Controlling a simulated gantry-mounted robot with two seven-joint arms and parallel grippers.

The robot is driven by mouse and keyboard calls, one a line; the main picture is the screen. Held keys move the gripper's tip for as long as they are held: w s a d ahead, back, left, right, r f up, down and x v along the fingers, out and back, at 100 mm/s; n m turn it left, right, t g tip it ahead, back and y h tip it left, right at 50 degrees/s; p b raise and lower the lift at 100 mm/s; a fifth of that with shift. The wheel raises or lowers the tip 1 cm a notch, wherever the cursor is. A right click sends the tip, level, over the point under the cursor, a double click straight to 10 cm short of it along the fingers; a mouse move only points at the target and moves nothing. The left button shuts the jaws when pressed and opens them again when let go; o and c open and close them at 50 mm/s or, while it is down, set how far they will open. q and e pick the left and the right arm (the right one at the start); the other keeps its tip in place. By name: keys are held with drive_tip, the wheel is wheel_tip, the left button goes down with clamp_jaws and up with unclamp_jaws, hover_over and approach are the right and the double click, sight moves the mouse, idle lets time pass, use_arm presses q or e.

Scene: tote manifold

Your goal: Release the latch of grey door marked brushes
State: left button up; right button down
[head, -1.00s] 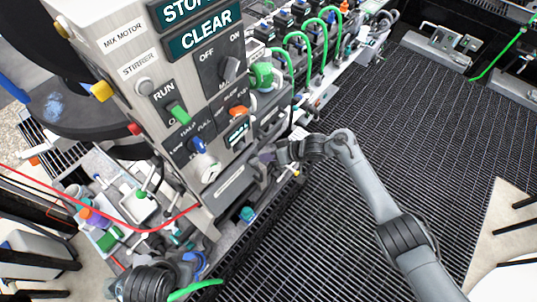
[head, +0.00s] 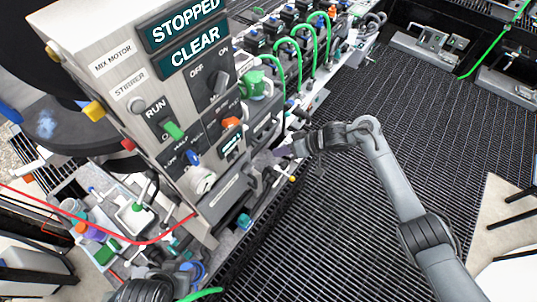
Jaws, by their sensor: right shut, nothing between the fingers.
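My right gripper (head: 266,160) is shut and empty. It is at the right side of the grey control box, by the box's lower edge. A grey panel (head: 226,197) with a pale label strip is low on the box front, left of the gripper. I cannot read the word "brushes" anywhere, so I cannot tell whether this panel is the door. A latch cannot be made out, and contact between the gripper and the box is unclear. My left arm's dark wrist shows at the bottom left edge; its fingers cannot be made out.
The control box (head: 135,95) carries several switches and signs reading "STOPPED" and "CLEAR". Green hoses (head: 291,45) arch behind it. A red cable (head: 150,242) crosses at the lower left among small bottles. The black grating (head: 350,215) on the right is open apart from my arm.

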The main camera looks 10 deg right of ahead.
use_arm(q)
drive_tip(key=shift+a+f, duration=0.15)
drive_tip(key=shift+f, duration=0.1)
use_arm(e)
drive_tip(key=shift+v, duration=1.55)
use_arm(q)
drive_tip(key=shift+c, duration=0.3)
use_arm(e)
drive_tip(key=shift+w+d, duration=0.1)
